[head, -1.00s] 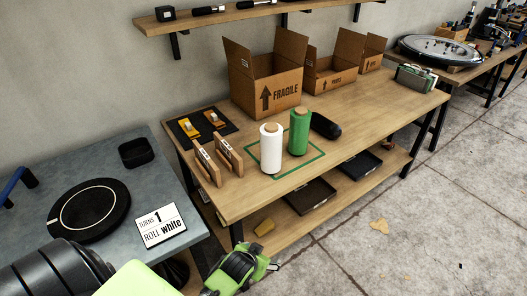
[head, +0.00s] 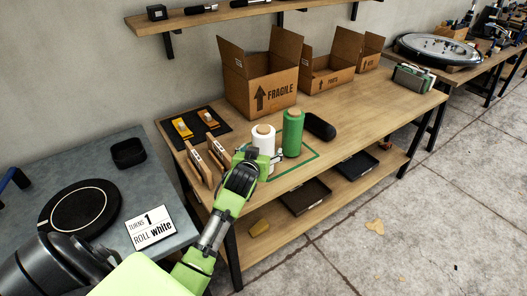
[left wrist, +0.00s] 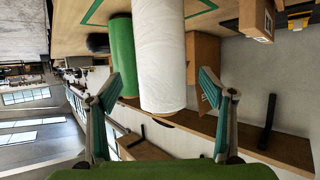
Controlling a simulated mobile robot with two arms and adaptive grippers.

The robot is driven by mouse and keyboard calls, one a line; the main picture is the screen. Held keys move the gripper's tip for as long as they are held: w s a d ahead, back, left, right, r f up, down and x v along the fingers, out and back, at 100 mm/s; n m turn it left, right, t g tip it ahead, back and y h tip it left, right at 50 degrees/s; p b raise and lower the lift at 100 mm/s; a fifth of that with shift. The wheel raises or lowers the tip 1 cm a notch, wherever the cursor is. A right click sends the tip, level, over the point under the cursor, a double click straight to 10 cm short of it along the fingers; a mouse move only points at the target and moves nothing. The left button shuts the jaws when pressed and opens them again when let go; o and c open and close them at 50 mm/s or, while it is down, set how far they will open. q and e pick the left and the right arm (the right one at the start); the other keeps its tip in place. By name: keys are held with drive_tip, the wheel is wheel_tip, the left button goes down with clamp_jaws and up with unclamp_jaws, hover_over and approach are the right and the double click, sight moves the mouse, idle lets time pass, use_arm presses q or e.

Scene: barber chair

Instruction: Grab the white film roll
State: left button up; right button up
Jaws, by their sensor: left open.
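The white film roll (head: 263,139) stands upright on the wooden table, inside a green outlined square, just left of the green roll (head: 292,132). My left gripper (head: 264,160) is at the near side of the white roll and hides its lower part in the head view. In the left wrist view the left gripper (left wrist: 163,100) is open. The white roll (left wrist: 160,60) shows between its two fingers, and the green roll (left wrist: 121,55) is beside it, near one finger. I cannot tell whether the fingers touch either roll. My right gripper is not in view.
Wooden holders (head: 212,158) stand left of the white roll. A black case (head: 319,126) lies right of the green roll. An open cardboard box (head: 262,85) stands behind. A sign (head: 151,227) on the grey table reads "TURNS 1 ROLL white".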

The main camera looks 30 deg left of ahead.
use_arm(q)
drive_tip(key=shift+x, duration=3.05)
drive_tip(key=shift+s, duration=0.1)
drive_tip(key=c, duration=1.6)
drive_tip(key=shift+a, duration=0.1)
